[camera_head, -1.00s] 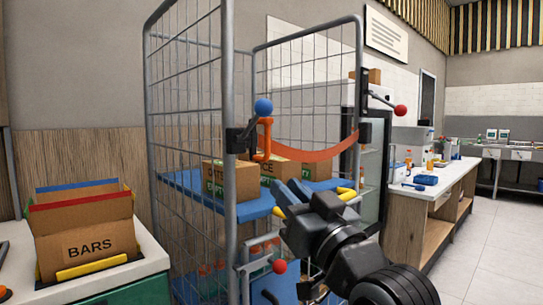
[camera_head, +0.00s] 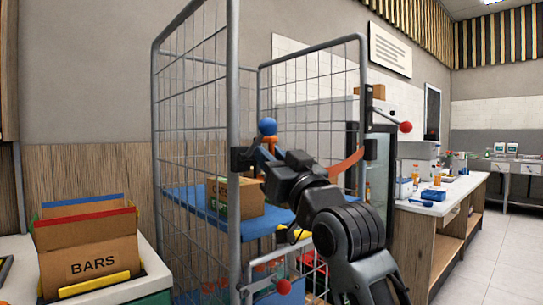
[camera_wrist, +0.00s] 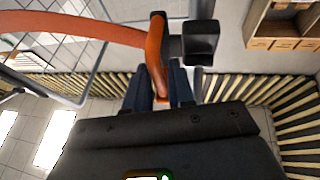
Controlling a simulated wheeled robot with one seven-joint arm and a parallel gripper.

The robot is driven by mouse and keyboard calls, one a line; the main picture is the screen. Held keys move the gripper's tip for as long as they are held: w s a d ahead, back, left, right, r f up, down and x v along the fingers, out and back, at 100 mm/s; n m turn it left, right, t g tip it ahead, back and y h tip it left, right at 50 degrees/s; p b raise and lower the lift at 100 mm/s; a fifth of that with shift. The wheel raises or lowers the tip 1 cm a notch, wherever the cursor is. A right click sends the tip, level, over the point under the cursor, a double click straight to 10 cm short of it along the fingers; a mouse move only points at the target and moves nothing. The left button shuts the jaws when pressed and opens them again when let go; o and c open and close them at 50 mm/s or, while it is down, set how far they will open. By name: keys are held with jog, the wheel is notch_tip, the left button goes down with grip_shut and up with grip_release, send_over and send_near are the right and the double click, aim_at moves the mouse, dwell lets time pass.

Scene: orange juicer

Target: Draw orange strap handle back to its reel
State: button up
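The orange strap (camera_head: 346,166) spans the open front of the wire cage trolley (camera_head: 232,120). Its left part is hidden behind my arm in the head view. The orange strap handle (camera_wrist: 155,52) runs down between my two fingers in the wrist view, and its top shows by the left post in the head view (camera_head: 271,142). My gripper (camera_wrist: 161,85) has one dark blue finger on each side of the handle, with the handle filling the narrow gap, so it looks shut on it. A black block (camera_wrist: 200,42) sits beside the handle. I cannot identify the reel for certain.
A blue ball knob (camera_head: 267,126) is just above the handle; red knobs stick out at the right post (camera_head: 405,127) and low in front (camera_head: 283,287). A cardboard box (camera_head: 238,197) stands on the blue shelf (camera_head: 190,202). The BARS box (camera_head: 88,255) is at left.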

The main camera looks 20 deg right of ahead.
jog(key=shift+w, duration=0.1)
grip_shut()
dwell(0.5)
